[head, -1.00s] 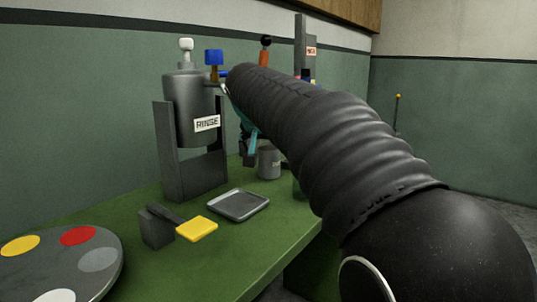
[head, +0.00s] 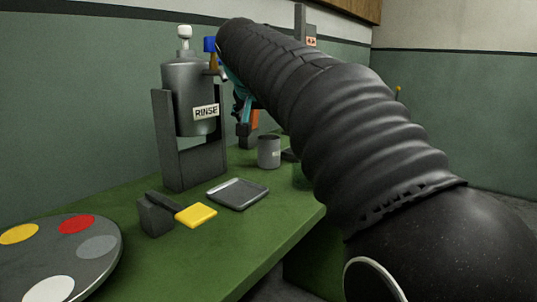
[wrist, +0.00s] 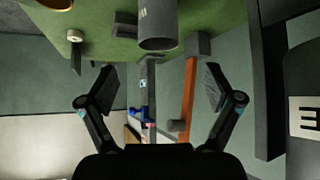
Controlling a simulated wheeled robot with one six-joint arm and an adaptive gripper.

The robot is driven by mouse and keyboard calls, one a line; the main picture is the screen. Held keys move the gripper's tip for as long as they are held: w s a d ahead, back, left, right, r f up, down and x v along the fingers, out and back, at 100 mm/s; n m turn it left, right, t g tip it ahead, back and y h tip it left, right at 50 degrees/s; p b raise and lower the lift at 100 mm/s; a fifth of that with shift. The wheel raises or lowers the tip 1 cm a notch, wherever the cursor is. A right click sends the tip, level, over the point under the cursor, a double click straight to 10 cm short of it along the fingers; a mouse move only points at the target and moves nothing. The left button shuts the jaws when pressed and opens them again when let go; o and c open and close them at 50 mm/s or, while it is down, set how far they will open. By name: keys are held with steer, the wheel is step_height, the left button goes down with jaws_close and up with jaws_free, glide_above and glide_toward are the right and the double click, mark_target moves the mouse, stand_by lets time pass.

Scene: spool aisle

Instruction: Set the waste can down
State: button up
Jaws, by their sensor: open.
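The waste can, a small grey cylinder (head: 269,152) with a pale label, stands upright on the green table, right of the rinse stand. The wrist view is upside down and shows the can (wrist: 158,22) at the top, its rim facing into the picture. My gripper (wrist: 159,84) is open and empty, with its fingers spread wide. The can lies past the fingertips, apart from them. In the head view my gripper (head: 243,118) shows only in part, above and left of the can; my arm hides the rest.
A RINSE bottle (head: 188,98) sits in a dark stand (head: 194,167) close left of my gripper. An orange post (wrist: 188,95) stands behind the can.

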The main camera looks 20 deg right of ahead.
mark_target(269, 138)
steer(key=x, duration=1)
steer(key=shift+s+d, duration=0.1)
steer(key=c, duration=1.4)
steer(key=shift+c, duration=0.7)
steer(key=shift+r, duration=0.2)
